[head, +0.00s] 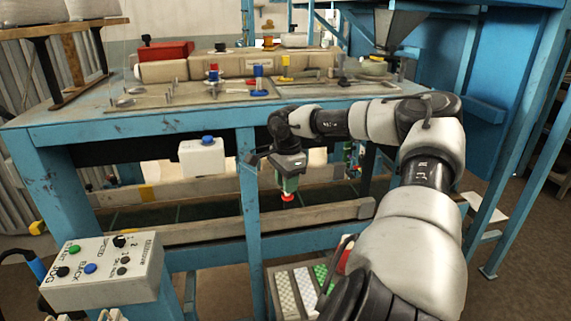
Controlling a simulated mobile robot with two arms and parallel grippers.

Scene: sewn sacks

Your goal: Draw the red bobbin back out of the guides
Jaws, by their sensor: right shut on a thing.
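My right gripper (288,184) points down in front of the bench's front edge, below the height of its top. It is shut on a small red piece, which looks like the red bobbin (288,198); only its lower end shows beneath the fingers. The piece hangs clear of the bench top. A board with small metal guides and pins (168,95) lies on the bench top. A red and blue piece (214,73) stands at its back. My left gripper is out of view.
The blue bench (130,124) carries a blue spool (258,80), a yellow piece (285,68) and a red box (166,50). Below are rails (190,233) and a white box with a blue cap (202,158). A control box (102,270) is at lower left.

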